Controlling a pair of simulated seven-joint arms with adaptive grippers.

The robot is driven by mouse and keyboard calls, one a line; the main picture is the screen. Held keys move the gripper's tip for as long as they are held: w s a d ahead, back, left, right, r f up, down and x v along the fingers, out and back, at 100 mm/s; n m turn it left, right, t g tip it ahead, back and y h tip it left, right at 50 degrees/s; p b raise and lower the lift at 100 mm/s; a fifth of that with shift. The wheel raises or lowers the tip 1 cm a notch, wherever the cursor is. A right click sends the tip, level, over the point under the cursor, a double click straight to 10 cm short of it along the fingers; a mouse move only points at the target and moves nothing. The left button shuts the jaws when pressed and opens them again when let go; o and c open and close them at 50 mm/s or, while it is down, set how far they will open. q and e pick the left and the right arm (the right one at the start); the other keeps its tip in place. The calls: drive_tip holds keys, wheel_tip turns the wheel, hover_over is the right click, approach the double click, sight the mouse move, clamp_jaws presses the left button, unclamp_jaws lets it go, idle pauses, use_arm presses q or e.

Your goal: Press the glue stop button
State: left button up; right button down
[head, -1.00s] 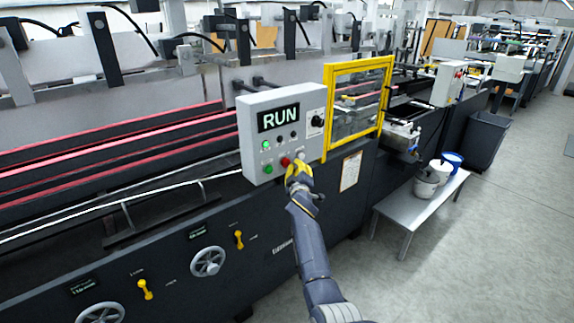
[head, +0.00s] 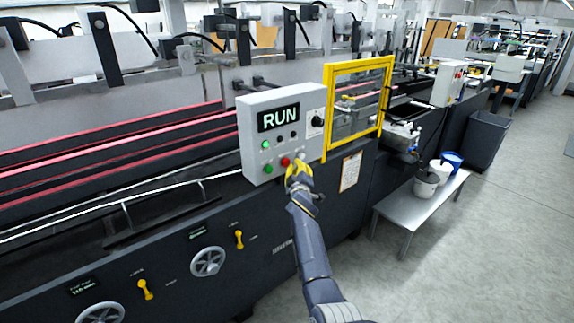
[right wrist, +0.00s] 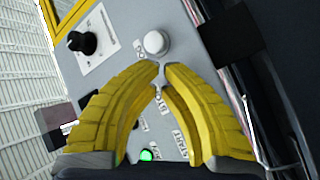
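A light grey control box (head: 253,136) with a RUN display (head: 279,117) stands on the machine's front. Its lower row has a green button (head: 267,169), a red button (head: 285,161) and a white button (head: 300,156). The white button also shows in the right wrist view (right wrist: 156,43). My right gripper (right wrist: 162,66) has its yellow fingers together, tips just short of the white button in that picture; I cannot tell if they touch it. The fingers hide part of the panel, and its small labels are hard to read. My left gripper is not in view.
A black knob (head: 317,121) is on the box's upper right. A yellow-framed guard (head: 327,112) stands just right of the box. A low grey bench (head: 398,207) with buckets (head: 425,183) is further right. The floor to the right is clear.

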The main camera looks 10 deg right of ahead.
drive_tip(key=shift+w+a, duration=0.1)
drive_tip(key=shift+w, duration=0.15)
drive_tip(key=shift+w+a, duration=0.1)
drive_tip(key=shift+w, duration=0.05)
drive_tip(key=shift+w+a, duration=0.2)
drive_tip(key=shift+w, duration=0.3)
idle(0.9)
drive_tip(key=shift+s+d, duration=0.25)
drive_tip(key=shift+s, duration=0.1)
drive_tip(key=shift+s+d, duration=0.1)
drive_tip(key=shift+s, duration=0.45)
